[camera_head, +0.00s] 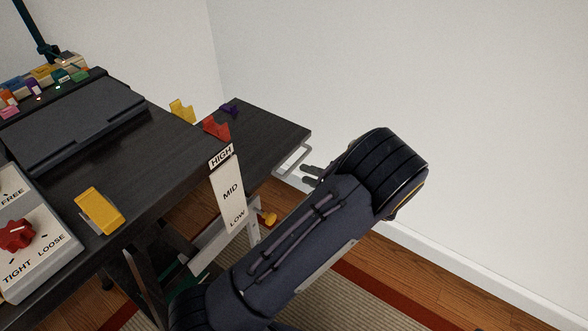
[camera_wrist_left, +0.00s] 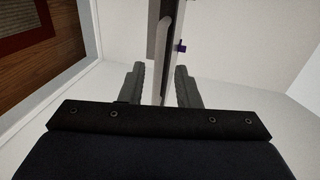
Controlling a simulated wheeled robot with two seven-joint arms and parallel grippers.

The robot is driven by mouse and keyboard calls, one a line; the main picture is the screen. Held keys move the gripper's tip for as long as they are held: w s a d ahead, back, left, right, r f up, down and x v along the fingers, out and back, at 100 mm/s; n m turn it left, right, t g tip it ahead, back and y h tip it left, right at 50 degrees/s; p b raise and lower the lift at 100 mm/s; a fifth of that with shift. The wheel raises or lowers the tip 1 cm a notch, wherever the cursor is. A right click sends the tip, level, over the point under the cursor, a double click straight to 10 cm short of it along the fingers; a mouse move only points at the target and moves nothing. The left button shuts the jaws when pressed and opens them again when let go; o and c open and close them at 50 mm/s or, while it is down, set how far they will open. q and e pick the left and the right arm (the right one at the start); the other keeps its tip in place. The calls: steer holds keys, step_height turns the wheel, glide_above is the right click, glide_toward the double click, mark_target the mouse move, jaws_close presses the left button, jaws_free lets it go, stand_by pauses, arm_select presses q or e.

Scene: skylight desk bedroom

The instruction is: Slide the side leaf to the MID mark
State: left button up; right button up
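The dark side leaf (camera_head: 266,132) stands out from the far right side of the desk (camera_head: 150,150). A white scale card (camera_head: 230,190) by its near edge reads HIGH, MID and LOW from top to bottom; a dark frame surrounds HIGH. A pale loop handle (camera_head: 291,160) sticks out at the leaf's right end. My left gripper (camera_head: 311,175) is at this handle. In the left wrist view, its open fingers (camera_wrist_left: 160,88) stand on either side of a pale bar (camera_wrist_left: 163,60); I cannot tell whether they touch it. My right gripper is out of view.
A white panel (camera_head: 40,240) with a red knob (camera_head: 15,235) reads FREE, TIGHT and LOOSE. Yellow (camera_head: 182,111), red (camera_head: 215,128) and purple (camera_head: 229,109) pieces stand near the leaf. A yellow knob (camera_head: 268,217) sits below it. White wall lies behind.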

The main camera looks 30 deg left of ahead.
mark_target(291, 168)
arm_select(q)
steer(key=x, duration=0.6)
steer(key=shift+a+f, duration=0.15)
steer(key=shift+a, duration=0.1)
jaws_close()
